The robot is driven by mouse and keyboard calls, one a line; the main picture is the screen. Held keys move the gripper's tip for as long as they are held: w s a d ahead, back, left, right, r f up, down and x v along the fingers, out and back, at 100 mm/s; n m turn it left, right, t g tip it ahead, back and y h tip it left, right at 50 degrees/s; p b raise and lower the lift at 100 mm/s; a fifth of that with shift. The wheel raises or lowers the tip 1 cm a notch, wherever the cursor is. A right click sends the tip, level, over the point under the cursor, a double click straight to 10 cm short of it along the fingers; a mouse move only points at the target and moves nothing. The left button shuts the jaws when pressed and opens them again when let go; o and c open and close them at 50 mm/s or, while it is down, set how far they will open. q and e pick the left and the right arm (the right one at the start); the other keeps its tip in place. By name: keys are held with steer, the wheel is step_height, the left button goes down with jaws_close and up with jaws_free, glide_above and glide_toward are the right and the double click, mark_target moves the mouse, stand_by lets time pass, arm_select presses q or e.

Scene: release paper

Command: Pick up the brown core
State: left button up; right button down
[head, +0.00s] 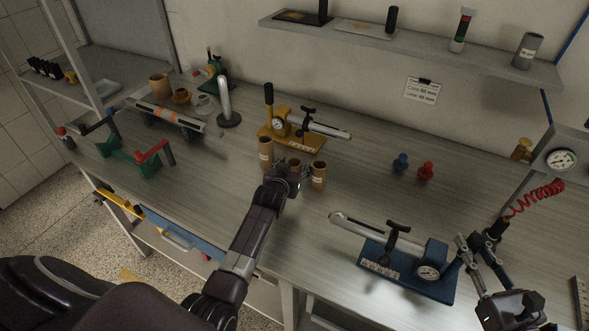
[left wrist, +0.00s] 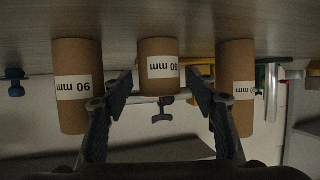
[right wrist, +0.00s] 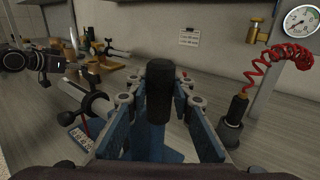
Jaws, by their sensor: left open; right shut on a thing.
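Three brown cores with white labels stand on the bench: a left core (head: 266,150), a middle core (head: 294,162) and a right core (head: 318,176). My left gripper (head: 291,178) is open in front of the middle core. In the left wrist view, which is upside down, the middle core (left wrist: 158,62) shows between the spread fingers, with the other two cores (left wrist: 77,84) (left wrist: 235,82) outside them. Contact with it cannot be told. My right gripper (right wrist: 160,105) is shut on a black handle (right wrist: 160,85), apparently on the blue device (head: 412,268).
A yellow device (head: 290,128) stands just behind the cores. Blue (head: 401,163) and red (head: 426,171) knobbed pieces stand to the right. A red coiled hose (head: 540,196) hangs near my right gripper. The bench between the cores and the blue device is clear.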

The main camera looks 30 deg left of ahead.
arm_select(q)
steer(key=shift+w, duration=0.15)
steer(key=shift+c, duration=0.4)
steer(key=c, duration=1)
